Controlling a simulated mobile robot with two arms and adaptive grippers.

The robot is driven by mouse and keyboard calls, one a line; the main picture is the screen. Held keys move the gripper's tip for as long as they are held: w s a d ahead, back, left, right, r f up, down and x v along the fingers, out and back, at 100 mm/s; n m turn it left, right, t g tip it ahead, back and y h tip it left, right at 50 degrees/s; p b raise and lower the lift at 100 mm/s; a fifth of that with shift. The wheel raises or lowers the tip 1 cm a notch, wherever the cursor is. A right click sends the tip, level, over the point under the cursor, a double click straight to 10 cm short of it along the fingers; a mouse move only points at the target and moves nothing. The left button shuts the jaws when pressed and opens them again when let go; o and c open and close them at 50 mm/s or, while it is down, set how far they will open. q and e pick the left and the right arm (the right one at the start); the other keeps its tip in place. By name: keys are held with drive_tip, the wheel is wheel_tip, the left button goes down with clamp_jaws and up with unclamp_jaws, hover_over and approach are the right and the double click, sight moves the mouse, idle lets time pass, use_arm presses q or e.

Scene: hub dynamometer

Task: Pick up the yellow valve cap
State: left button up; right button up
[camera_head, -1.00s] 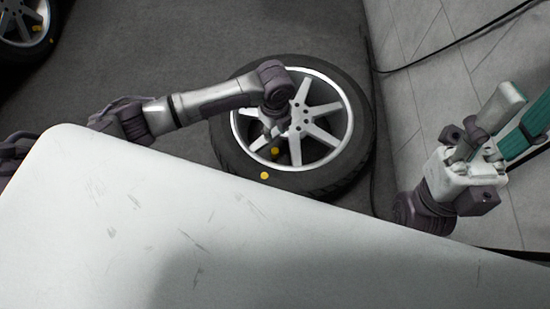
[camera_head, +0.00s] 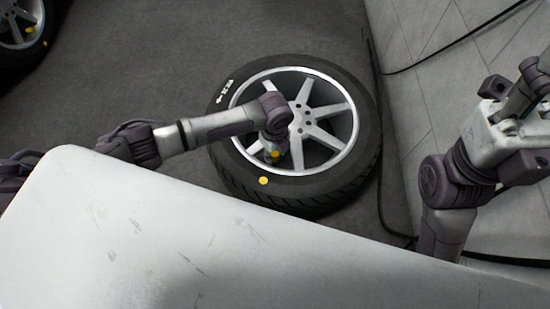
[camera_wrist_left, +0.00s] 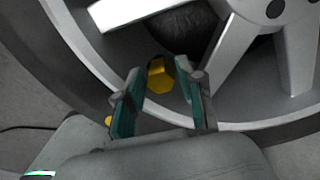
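A yellow valve cap (camera_head: 275,154) shows at the lower left part of the wheel's silver rim (camera_head: 343,154), close by the end of my left arm. In the left wrist view the yellow cap (camera_wrist_left: 160,74) is seen between the fingertips of my left gripper (camera_wrist_left: 158,86). Its teal-padded fingers are apart, with a visible gap on each side of the cap. I cannot tell how much depth separates them. A second yellow piece (camera_head: 263,181) is on the tyre sidewall; one also shows at the lower left of the wrist view (camera_wrist_left: 108,121).
The wheel's black tyre (camera_head: 365,125) lies flat on the dark floor. A large pale surface (camera_head: 130,230) fills the lower foreground. Another wheel (camera_head: 20,30) with yellow pieces is at the upper left. A black cable (camera_head: 455,45) crosses the pale tiles at right.

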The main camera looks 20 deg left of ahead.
use_arm(q)
drive_tip(key=shift+f, duration=0.35)
drive_tip(key=shift+c, duration=0.2)
drive_tip(key=c, duration=0.5)
drive_tip(key=shift+c, duration=0.2)
drive_tip(key=shift+r, duration=0.2)
